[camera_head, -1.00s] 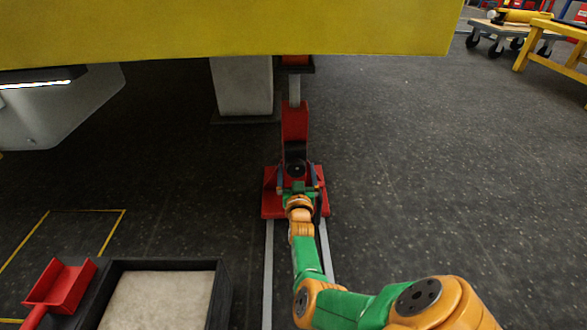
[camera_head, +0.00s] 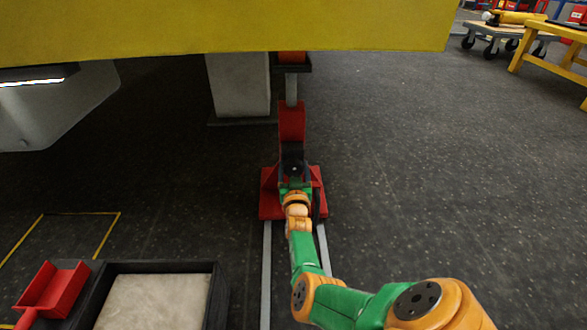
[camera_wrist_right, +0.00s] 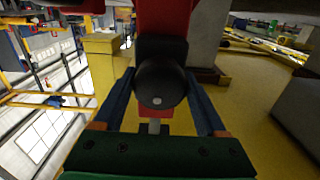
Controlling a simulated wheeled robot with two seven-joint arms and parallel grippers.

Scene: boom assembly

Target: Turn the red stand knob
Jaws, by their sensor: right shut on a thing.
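The red stand (camera_head: 291,120) stands upright on the floor under the yellow boom (camera_head: 230,28). Its dark round knob (camera_head: 293,167) faces me, low on the post; in the right wrist view the black knob (camera_wrist_right: 160,85) fills the middle. My right gripper (camera_head: 294,180) reaches straight in to the knob. In the right wrist view its two blue fingers (camera_wrist_right: 160,100) lie on either side of the knob, shut on it. The far side of the knob is hidden. My left gripper is not in view.
Two pale rails (camera_head: 266,270) run along the floor from the stand's red base towards me. A black tray (camera_head: 222,295) and a red scoop (camera_head: 50,290) lie at lower left. A grey pillar (camera_head: 238,85) stands behind.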

